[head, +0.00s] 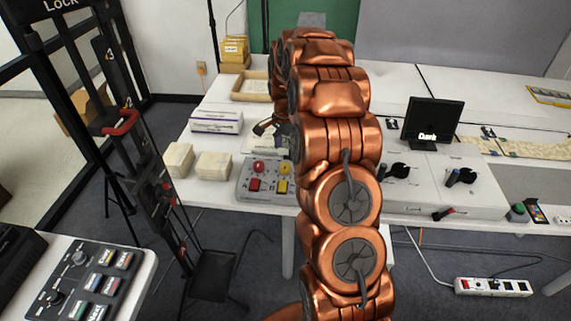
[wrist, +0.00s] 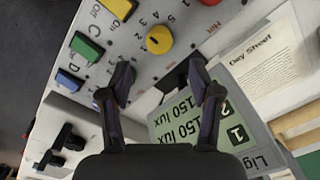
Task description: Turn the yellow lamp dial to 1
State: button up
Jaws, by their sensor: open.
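The yellow lamp dial (wrist: 159,40) is a round knob with a small dark mark on its face, set in a pale grey panel (wrist: 140,62) with numbers around it. I cannot tell surely which number the mark meets. In the head view the yellow dial (head: 284,168) shows at the left of my arm, on the grey control box (head: 243,190). My gripper (wrist: 158,75) is open and empty, its two fingers apart on either side below the dial in the wrist view, not touching it. In the head view my gripper (head: 268,128) is small and partly hidden by my arm.
A red dial (head: 258,167), red button (head: 254,185) and yellow button (head: 284,187) share the box. Green (wrist: 86,46) and blue (wrist: 69,78) buttons sit nearby. White boxes (head: 213,165) stand left.

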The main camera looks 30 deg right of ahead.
aim_at(285, 166)
jog(key=shift+s+f+p, duration=0.1)
jog(key=shift+f+p, duration=1.05)
jog(key=shift+f, duration=2.6)
jog(key=c, duration=1.2)
